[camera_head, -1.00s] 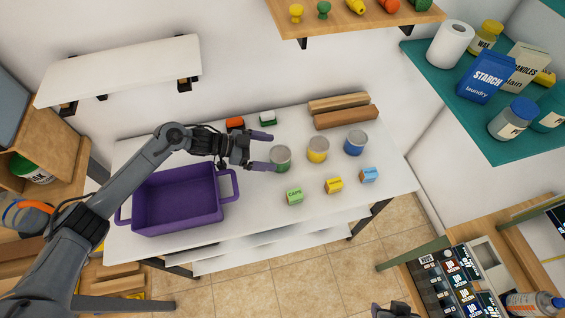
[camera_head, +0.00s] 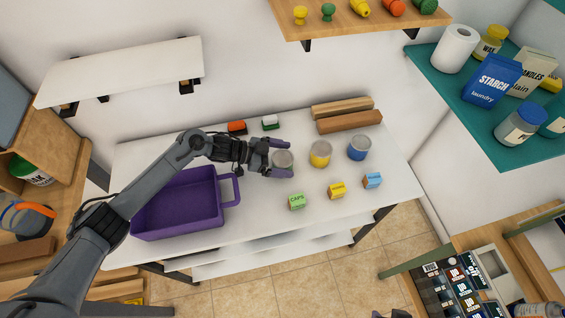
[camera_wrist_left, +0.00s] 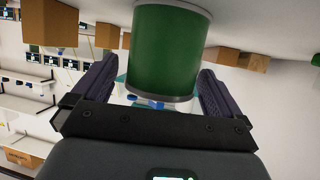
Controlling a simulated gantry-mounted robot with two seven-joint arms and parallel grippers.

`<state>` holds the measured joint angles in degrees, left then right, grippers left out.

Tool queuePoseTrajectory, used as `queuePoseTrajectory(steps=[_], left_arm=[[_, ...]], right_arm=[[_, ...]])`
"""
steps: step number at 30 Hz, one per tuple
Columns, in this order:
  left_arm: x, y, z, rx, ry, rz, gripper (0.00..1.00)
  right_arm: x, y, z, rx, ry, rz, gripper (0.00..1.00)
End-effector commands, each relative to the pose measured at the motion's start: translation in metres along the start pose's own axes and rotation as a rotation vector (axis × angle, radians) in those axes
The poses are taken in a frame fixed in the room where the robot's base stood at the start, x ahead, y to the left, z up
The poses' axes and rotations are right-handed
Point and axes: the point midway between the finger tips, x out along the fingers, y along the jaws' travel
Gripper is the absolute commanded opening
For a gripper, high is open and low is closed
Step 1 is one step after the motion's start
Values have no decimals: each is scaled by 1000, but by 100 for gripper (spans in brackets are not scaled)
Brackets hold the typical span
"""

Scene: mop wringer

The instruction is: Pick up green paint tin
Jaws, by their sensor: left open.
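The green paint tin (camera_wrist_left: 168,50) fills the upper middle of the left wrist view, with the purple-padded fingers of my left gripper (camera_wrist_left: 158,88) on either side of it. In the head view the tin (camera_head: 283,159) stands on the white table, its grey lid facing up. My left gripper (camera_head: 282,158) is open around it there, one finger behind and one in front. Most of the tin's green side is hidden in the head view. My right gripper cannot be made out; only a dark piece shows at the bottom edge.
A yellow tin (camera_head: 320,155) and a blue tin (camera_head: 359,148) stand to the right. A purple crate (camera_head: 180,205) is at left. Two brushes and wooden blocks (camera_head: 348,121) lie behind.

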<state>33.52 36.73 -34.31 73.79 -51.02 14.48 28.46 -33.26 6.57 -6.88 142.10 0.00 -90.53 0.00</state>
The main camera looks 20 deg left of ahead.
Motion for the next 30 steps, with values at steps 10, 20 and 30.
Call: queuePoseTrajectory(steps=[10,20,30], left_arm=[[0,0,0,0,0,0,49],[-1,0,-1,1,1,0,38],[-10,0,-22,3,2,0,38]], right_arm=[[0,0,0,-2,0,1,43],[0,2,0,-9,-1,7,43],[-2,2,0,-8,-1,6,43]])
